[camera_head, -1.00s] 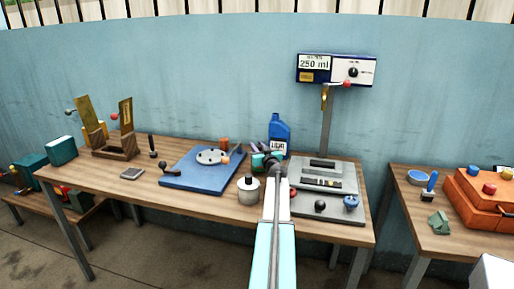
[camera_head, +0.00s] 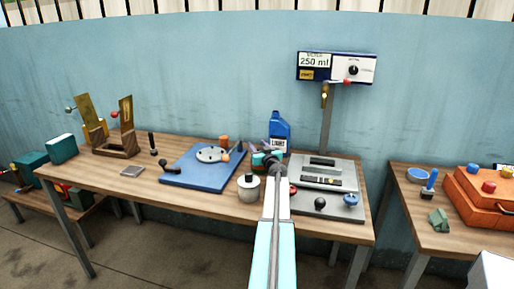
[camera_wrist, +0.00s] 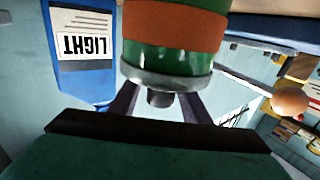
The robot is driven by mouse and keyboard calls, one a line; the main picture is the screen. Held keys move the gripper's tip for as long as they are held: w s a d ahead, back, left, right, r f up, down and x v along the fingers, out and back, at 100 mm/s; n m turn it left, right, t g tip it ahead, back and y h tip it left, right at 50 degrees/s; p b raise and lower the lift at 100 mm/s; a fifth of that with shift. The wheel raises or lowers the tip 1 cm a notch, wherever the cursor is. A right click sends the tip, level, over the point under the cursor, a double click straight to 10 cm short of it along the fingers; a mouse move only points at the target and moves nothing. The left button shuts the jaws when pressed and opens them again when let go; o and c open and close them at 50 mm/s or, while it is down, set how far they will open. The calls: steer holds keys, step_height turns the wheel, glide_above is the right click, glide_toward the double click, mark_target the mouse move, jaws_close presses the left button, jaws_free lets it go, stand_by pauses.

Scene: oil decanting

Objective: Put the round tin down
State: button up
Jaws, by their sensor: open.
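The round tin (camera_wrist: 172,40) is green with an orange band, a silver rim and a small grey nub, and fills the upper middle of the wrist view. That view is upside down. My gripper (camera_wrist: 160,103) is open, with its dark fingers spread at the tin's rim end and partly hidden by it. I cannot tell whether they touch it. In the head view my gripper (camera_head: 250,147) is at the back of the table, left of the blue bottle (camera_head: 279,133). The tin is not clear there.
The blue bottle, labelled LIGHT, also shows close by in the wrist view (camera_wrist: 82,75). A blue board (camera_head: 195,180) with a round plate lies to the left. A cream pot (camera_head: 248,188) stands in front, and a grey scale-like unit (camera_head: 325,205) stands to the right.

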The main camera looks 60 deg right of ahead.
steer(key=shift+r, duration=0.15)
steer(key=shift+r, duration=0.45)
steer(key=shift+v, duration=3.75)
steer(key=shift+r, duration=0.1)
